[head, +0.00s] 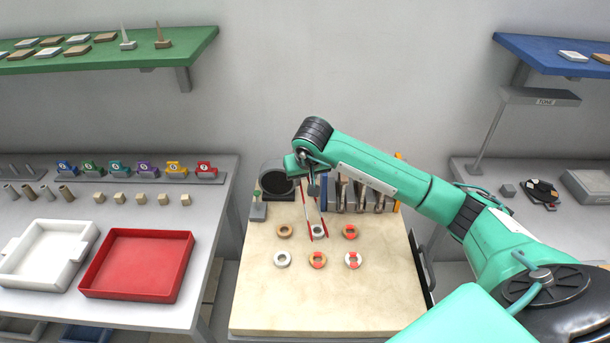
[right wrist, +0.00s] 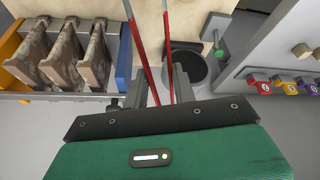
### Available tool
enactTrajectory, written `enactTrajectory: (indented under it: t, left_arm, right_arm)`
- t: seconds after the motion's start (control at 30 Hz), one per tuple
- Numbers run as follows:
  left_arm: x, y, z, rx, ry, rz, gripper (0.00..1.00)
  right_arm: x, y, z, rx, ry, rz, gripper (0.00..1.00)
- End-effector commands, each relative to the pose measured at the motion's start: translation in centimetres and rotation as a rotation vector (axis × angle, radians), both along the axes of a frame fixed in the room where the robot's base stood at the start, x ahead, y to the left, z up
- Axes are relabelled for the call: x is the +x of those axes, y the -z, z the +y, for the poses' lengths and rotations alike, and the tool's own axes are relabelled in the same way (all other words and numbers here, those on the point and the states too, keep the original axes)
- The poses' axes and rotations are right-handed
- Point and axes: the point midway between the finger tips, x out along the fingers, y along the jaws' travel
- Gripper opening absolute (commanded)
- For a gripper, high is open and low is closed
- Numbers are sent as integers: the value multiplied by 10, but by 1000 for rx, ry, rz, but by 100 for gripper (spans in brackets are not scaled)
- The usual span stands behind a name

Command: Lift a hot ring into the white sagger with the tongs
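The tongs also show between the fingers in the right wrist view (right wrist: 167,50). Their tips stand on either side of a grey ring (head: 318,230) in the back row on the pale board; whether they touch it is unclear. Around it lie a brown ring (head: 284,230), a red-marked brown ring (head: 349,231), a pale ring (head: 281,259), another red-marked brown ring (head: 318,261) and a red-marked pale ring (head: 353,260). The white sagger (head: 70,272) looks empty on the left table.
A red tray (head: 137,290) sits beside the white sagger. A dark round opening (head: 277,182) and several upright brown pieces (head: 361,197) stand behind the rings. Small coloured numbered blocks (head: 144,168) line the left table's back. The board's front is clear.

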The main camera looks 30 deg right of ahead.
Motion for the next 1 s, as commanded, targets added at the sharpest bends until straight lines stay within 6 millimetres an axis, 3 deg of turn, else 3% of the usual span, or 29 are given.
enactTrajectory:
  t: [0.53,1.0]
  left_arm:
    - [1,3,-4,-4,2,-1,36]
    - [1,22,-4,-4,2,-1,36]
  right_arm:
    - [1,6,-1,0,1,-2,24]
    - [0,47,0,1,1,-1,24]
